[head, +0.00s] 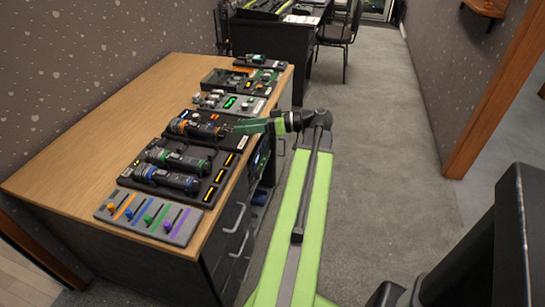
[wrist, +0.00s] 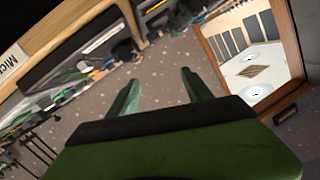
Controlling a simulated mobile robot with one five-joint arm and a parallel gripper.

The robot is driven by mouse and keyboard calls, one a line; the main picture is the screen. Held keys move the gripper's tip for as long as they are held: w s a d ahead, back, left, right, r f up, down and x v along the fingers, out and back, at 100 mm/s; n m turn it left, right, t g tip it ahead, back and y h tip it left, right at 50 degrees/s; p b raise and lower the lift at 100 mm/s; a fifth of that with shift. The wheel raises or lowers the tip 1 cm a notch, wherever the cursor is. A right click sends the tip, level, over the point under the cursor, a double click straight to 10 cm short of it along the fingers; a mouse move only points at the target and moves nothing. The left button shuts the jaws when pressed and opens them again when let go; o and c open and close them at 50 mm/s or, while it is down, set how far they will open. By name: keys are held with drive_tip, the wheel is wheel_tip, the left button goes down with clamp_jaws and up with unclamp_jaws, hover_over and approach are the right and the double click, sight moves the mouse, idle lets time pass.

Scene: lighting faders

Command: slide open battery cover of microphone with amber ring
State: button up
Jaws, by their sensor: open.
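Several dark microphones lie side by side on a black tray (head: 208,193) on the wooden desk. The far one, with an amber-orange ring (head: 196,129), lies with its right end toward my gripper. The others have a green ring (head: 178,160) and a blue ring (head: 165,180). My gripper (head: 236,128) is green and reaches in from the right, at the right end of the amber microphone. I cannot tell whether it touches. In the wrist view its two fingers (wrist: 160,90) are spread apart with nothing between them. The amber microphone's battery cover is too small to make out.
A grey fader panel (head: 150,217) with coloured knobs is at the desk's near edge. Farther back are more panels (head: 235,103) with lit indicators. Bare wooden desk top (head: 105,120) lies left of the equipment. Open carpet (head: 385,150) lies to the right.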

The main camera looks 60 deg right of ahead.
sight(225, 132)
drive_tip(key=s+d+f+m+t+h+b, duration=0.1)
drive_tip(key=s+d+f+m+h+b, duration=0.2)
drive_tip(key=s+d, duration=0.4)
drive_tip(key=shift+n, duration=0.5)
drive_tip(key=x, duration=0.5)
drive_tip(key=a+x, duration=0.1)
drive_tip(key=x, duration=0.5)
drive_tip(key=b+x, duration=0.1)
drive_tip(key=x, duration=0.5)
drive_tip(key=shift+s+a+f, duration=0.15)
drive_tip(key=shift+s+a, duration=0.05)
drive_tip(key=shift+s, duration=0.1)
clamp_jaws()
drive_tip(key=shift+f+v, duration=0.2)
drive_tip(key=shift+v, duration=1.25)
drive_tip(key=shift+f+v, duration=0.25)
drive_tip(key=shift+v, duration=1.15)
unclamp_jaws()
drive_tip(key=shift+a, duration=0.1)
drive_tip(key=shift+s, duration=0.1)
